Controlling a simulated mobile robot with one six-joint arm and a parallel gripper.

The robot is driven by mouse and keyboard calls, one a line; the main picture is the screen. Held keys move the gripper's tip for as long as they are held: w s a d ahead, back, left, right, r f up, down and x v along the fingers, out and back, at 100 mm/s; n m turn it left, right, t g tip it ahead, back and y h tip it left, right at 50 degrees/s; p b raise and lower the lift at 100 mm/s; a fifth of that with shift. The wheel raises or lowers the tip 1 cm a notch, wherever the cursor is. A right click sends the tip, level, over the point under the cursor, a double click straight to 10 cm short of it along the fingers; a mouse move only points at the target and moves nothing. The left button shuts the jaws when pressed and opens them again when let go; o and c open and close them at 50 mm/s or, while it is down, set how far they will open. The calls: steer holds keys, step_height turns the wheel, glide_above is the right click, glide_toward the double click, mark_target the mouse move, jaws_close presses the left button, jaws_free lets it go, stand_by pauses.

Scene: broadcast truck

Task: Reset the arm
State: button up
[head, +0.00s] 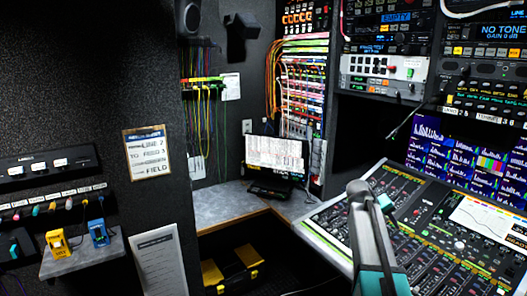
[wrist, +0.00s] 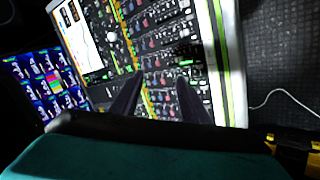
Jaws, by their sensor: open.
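My gripper (wrist: 158,82) shows in the wrist view as two dark fingers, spread apart with nothing between them. It is over the mixing console (wrist: 165,45), which is covered in rows of knobs and buttons. In the head view, my grey and teal arm rises in front of the same console (head: 433,215) at the lower right. I cannot make out the fingers there. How far the fingertips are from the console surface is hard to tell.
A monitor wall (head: 468,150) and equipment racks stand behind the console. A corner desk (head: 225,205) holds a lit screen (head: 275,155). A yellow and black case (head: 233,270) sits below it. A small shelf (head: 85,262) with a yellow and a blue device juts from the left wall.

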steer(key=s+a+f+g+y+b, duration=0.1)
steer(key=s+a+f, duration=0.45)
steer(key=f, duration=0.65)
steer(key=s+a+f+g+y+b, duration=0.15)
steer(key=s+a+f, duration=0.35)
steer(key=f, duration=0.8)
steer(key=s+a+f+g+y, duration=0.15)
steer(key=s+a+f, duration=0.25)
steer(key=s+f, duration=0.55)
steer(key=s+a+f+g+y+b, duration=0.1)
steer(key=s+a+f, duration=0.3)
steer(key=s+f, duration=0.3)
steer(key=s+a+f+g+y+b, duration=0.1)
steer(key=s+a+f, duration=0.3)
steer(key=s, duration=0.9)
steer(key=s+a+f+g+y+b, duration=0.1)
steer(key=s+a+f, duration=0.3)
steer(key=s+f, duration=0.6)
steer(key=shift+a+f+m+g+y, duration=0.3)
steer(key=shift+a+f+g+y, duration=0.15)
steer(key=shift+g, duration=0.25)
